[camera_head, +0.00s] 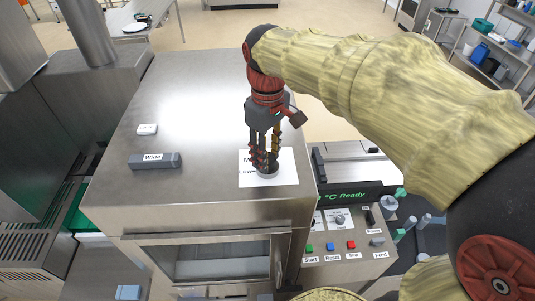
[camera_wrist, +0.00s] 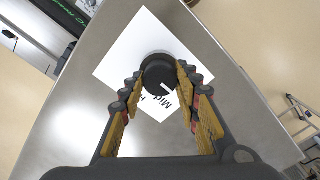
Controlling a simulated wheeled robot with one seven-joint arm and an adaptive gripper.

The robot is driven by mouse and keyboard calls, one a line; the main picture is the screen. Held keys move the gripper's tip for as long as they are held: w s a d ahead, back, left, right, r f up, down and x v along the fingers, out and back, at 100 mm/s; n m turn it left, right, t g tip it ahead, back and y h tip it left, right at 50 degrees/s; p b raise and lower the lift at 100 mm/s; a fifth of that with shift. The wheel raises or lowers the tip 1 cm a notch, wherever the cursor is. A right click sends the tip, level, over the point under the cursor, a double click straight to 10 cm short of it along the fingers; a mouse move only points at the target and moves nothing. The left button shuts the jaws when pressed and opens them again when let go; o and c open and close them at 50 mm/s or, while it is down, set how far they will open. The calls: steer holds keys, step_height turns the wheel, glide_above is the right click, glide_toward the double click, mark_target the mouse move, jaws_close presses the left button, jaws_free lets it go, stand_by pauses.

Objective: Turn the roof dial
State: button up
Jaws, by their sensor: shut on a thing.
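The roof dial (camera_head: 267,171) stands on a white label (camera_head: 285,165) on the machine's steel roof. In the wrist view the dial (camera_wrist: 159,75) is a dark round knob with a white mark on its top, and the label (camera_wrist: 125,62) shows "Mid" beside it. My gripper (camera_head: 265,165) points down from above. In the wrist view its fingertips (camera_wrist: 160,78) are shut on the dial, one on each side. Much of the dial is hidden by the fingers in the head view.
The steel roof (camera_head: 190,100) carries a grey bar marked "Wide" (camera_head: 155,160) and a small white tag (camera_head: 147,129). A panel at front right has a green "Ready" display (camera_head: 345,196) and Start (camera_head: 309,248), Reset (camera_head: 330,246) and Stop (camera_head: 351,245) buttons.

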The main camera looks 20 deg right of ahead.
steer(key=c, duration=0.3)
steer(key=shift+m, duration=0.4)
steer(key=m, duration=0.3)
steer(key=shift+m+b, duration=0.3)
steer(key=shift+m, duration=2.2)
steer(key=o, duration=1.1)
steer(key=shift+o, duration=0.2)
steer(key=shift+r, duration=0.1)
step_height(320, 180, up, 12)
